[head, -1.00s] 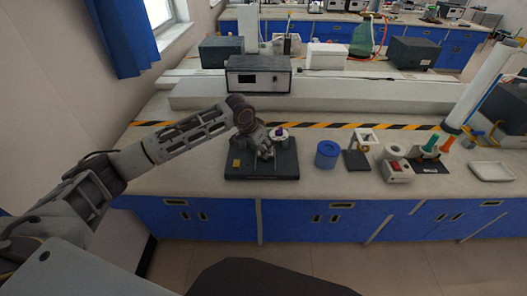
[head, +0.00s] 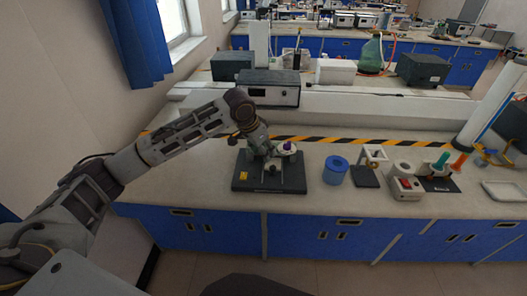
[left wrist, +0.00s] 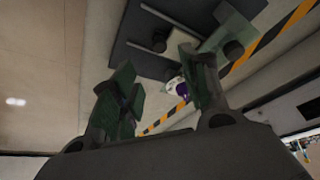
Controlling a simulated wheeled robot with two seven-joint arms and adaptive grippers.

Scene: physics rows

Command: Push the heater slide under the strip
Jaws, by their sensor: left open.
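A dark flat apparatus base (head: 245,184) with a yellow label stands near the bench's front edge. A small white piece with a purple part (head: 288,147) is at its back right; it also shows in the left wrist view (left wrist: 180,88). I cannot tell the heater slide from the strip at this size. My left gripper (head: 264,154) is over the base, left of the purple part. In the left wrist view its two fingers (left wrist: 163,85) are apart with nothing held between them. Whether a finger touches the apparatus is unclear. My right gripper is not in view.
A blue jar (head: 335,171), a small stand (head: 366,178) and a white-and-red device (head: 406,188) stand to the right. A dark metered box (head: 270,88) is on the raised ledge behind. A yellow-black striped tape (head: 320,139) runs behind the base.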

